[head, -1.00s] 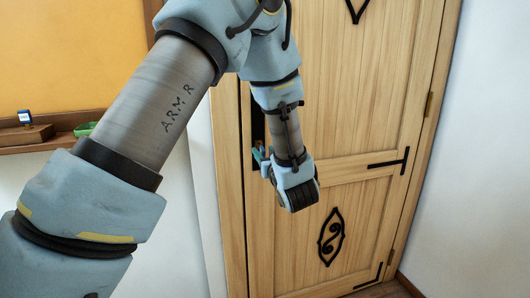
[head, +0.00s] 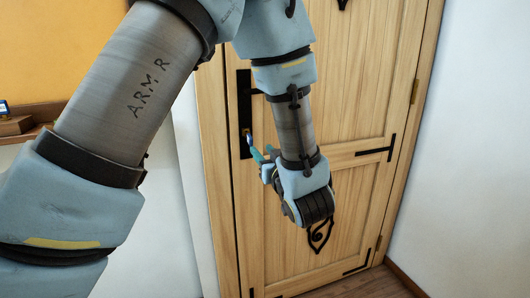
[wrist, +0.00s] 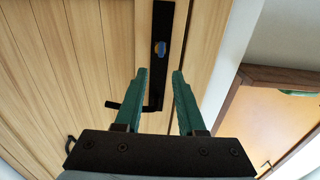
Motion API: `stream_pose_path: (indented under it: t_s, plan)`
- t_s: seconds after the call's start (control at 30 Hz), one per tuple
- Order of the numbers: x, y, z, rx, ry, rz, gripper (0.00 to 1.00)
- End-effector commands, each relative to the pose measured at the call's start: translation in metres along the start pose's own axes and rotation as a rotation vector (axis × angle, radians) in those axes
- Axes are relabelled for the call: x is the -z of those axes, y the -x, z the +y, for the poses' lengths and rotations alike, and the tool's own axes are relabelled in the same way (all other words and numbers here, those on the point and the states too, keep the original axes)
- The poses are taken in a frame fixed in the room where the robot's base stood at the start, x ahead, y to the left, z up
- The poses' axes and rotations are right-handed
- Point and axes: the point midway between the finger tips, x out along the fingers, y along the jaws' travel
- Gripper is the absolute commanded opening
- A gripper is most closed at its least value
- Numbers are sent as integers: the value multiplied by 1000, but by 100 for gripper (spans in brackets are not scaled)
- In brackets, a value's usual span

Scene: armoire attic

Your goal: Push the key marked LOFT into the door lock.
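The door (head: 340,110) is pale wood and looks shut. Its tall black lock plate (head: 244,90) runs along the left edge and also shows in the wrist view (wrist: 168,20). A key with a blue head (head: 249,138) sits at the keyhole of this plate; in the wrist view its blue and tan head (wrist: 160,48) shows against the plate. I cannot read its marking, nor tell how deep it sits. My gripper (head: 262,155) is in front of the plate. In the wrist view its green fingers (wrist: 160,72) are apart and empty, with the key beyond their tips.
A black door handle (wrist: 128,107) sticks out from the plate, close to my fingers in the wrist view. A wooden shelf (head: 22,130) is on the wall at the left. A white wall (head: 470,150) stands to the right of the door.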

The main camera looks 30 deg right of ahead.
Motion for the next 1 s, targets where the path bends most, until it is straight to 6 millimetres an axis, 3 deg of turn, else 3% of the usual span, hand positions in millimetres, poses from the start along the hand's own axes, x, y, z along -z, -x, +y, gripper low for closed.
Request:
stream_pose_path:
  t_s: [0.17,0.33,0.5,0.7,1.0]
  plan:
    - [7,-3,2,2,-165,-4,17]
    - [12,-7,4,2,-531,-10,0]
    - [11,-10,3,1,-925,-9,0]
    - [7,-11,1,-1,-1259,-3,0]
    - [1,-20,0,2,-1400,0,0]
